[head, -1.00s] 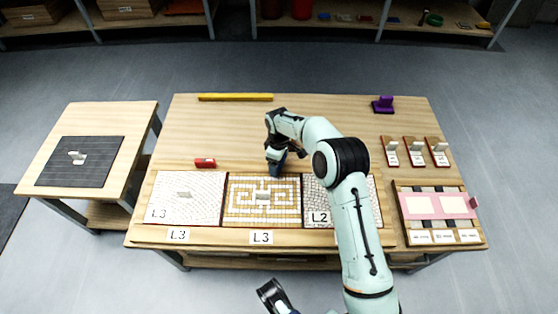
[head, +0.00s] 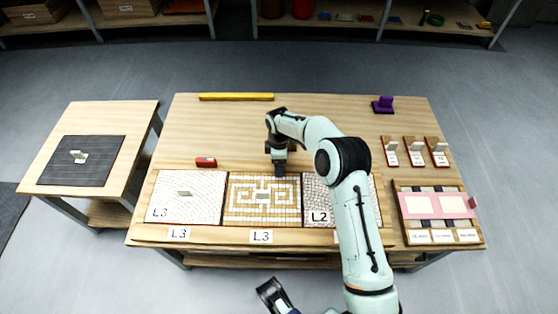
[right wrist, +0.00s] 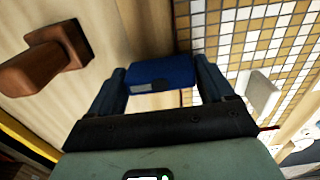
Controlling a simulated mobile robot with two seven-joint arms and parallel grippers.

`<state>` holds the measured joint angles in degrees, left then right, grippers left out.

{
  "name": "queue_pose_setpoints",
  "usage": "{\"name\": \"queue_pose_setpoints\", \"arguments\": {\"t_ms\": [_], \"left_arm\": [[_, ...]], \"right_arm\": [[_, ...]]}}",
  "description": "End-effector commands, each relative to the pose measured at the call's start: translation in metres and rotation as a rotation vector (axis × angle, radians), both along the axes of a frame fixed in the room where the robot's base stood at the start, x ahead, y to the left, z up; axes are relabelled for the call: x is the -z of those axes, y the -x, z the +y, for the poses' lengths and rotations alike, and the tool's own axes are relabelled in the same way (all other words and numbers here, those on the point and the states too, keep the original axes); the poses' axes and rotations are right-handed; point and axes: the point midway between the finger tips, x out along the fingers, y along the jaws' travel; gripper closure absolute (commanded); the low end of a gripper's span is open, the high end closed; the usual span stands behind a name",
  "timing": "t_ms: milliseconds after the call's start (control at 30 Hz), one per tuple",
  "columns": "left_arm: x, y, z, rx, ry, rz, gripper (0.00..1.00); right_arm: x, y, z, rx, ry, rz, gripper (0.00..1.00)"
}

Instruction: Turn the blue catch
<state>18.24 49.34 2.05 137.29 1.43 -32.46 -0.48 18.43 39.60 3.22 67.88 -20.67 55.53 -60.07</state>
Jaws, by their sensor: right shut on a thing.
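The blue catch (right wrist: 162,73) shows in the right wrist view between the two fingers of my right gripper, which is shut on it. It sits at the edge of the tan-and-white mosaic panel (right wrist: 240,42). In the head view my right gripper (head: 280,171) points down at the back edge of the middle mosaic panel (head: 262,213); the catch is mostly hidden there by the gripper. My left gripper (head: 271,291) is low in the head view, in front of the table and away from the panels; its jaw opening is unclear.
A brown wooden knob (right wrist: 45,60) stands beside the catch. A red block (head: 206,162) lies behind the left white panel (head: 186,207). A speckled panel (head: 315,190) is partly behind my right arm.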

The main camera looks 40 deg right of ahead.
Motion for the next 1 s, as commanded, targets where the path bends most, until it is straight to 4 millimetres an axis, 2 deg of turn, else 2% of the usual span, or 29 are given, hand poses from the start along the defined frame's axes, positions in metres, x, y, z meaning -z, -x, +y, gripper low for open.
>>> {"name": "queue_pose_setpoints", "arguments": {"t_ms": [200, 233, 267, 300, 533, 633, 767, 1000], "left_arm": [[0.000, 0.000, 0.000, 0.000, 0.000, 0.000, 0.57], [0.000, 0.000, 0.000, 0.000, 0.000, 0.000, 0.57], [0.000, 0.000, 0.000, 0.000, 0.000, 0.000, 0.57], [0.000, 0.000, 0.000, 0.000, 0.000, 0.000, 0.57], [0.000, 0.000, 0.000, 0.000, 0.000, 0.001, 0.57], [-0.003, 0.002, -0.001, 0.002, 0.004, 0.006, 0.57], [-0.009, 0.010, -0.005, 0.010, 0.013, 0.025, 0.57], [-0.022, 0.027, -0.014, 0.030, 0.036, 0.071, 0.57]], "right_arm": [[-0.001, 0.000, 0.000, -0.005, 0.001, -0.002, 0.49], [-0.001, 0.000, 0.000, -0.005, 0.001, -0.002, 0.12], [-0.001, -0.001, 0.000, -0.004, 0.001, -0.002, 0.02], [-0.001, 0.000, 0.000, -0.004, 0.001, -0.002, 0.00], [-0.002, 0.000, 0.000, -0.002, 0.001, -0.002, 0.00], [-0.010, -0.001, 0.000, -0.002, 0.002, -0.002, 0.00], [-0.034, -0.001, 0.000, -0.002, 0.002, -0.005, 0.00], [-0.089, -0.001, 0.000, -0.002, 0.002, -0.006, 0.00]]}}
